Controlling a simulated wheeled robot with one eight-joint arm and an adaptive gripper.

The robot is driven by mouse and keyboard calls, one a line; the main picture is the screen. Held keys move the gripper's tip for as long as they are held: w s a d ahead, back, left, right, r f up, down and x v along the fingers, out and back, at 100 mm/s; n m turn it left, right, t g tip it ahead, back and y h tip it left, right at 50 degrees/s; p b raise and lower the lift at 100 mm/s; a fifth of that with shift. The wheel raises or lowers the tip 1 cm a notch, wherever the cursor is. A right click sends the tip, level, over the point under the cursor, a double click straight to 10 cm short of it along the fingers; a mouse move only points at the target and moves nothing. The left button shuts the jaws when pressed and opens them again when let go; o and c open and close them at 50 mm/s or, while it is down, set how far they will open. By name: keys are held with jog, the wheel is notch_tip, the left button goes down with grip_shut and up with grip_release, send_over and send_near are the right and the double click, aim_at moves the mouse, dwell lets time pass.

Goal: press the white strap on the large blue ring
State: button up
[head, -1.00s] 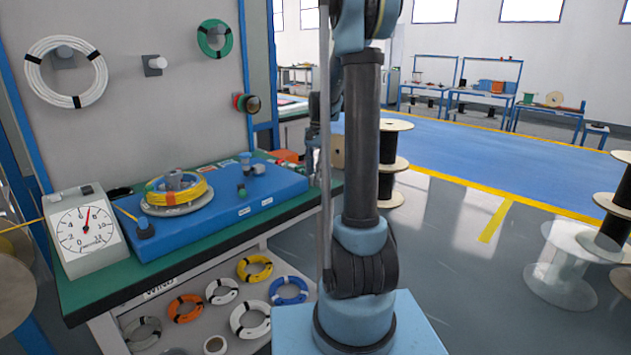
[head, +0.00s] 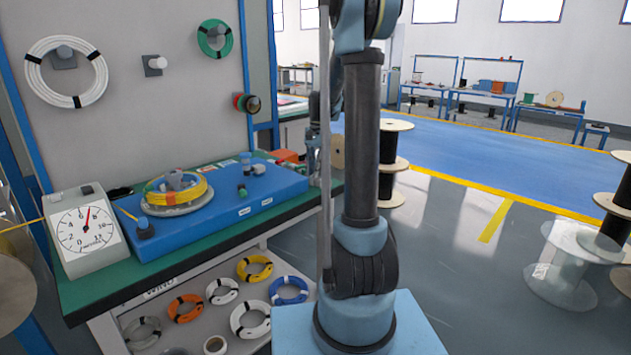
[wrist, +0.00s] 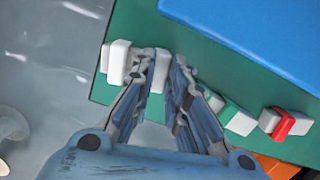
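The large blue ring (head: 289,290) is a blue cable coil with pale straps, lying on the shelf under the bench in the head view. The straps are too small there to tell one from another. My gripper (wrist: 168,68) is over the far end of the green bench in the wrist view, well away from the ring. Its fingers are apart, with a gap between the tips. A white block (wrist: 162,60) shows at the tips; I cannot tell whether they touch it. In the head view the gripper is mostly hidden behind my arm. The ring is not in the wrist view.
The green bench top (head: 95,292) overhangs the shelf (head: 190,338). Yellow (head: 254,269), orange (head: 186,308) and white (head: 250,319) coils lie near the ring. A blue platform (head: 215,215) and a dial gauge (head: 88,230) stand on the bench.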

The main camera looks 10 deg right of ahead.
notch_tip(320, 180, up, 8)
dwell(1.1)
jog(key=shift+s, duration=0.1)
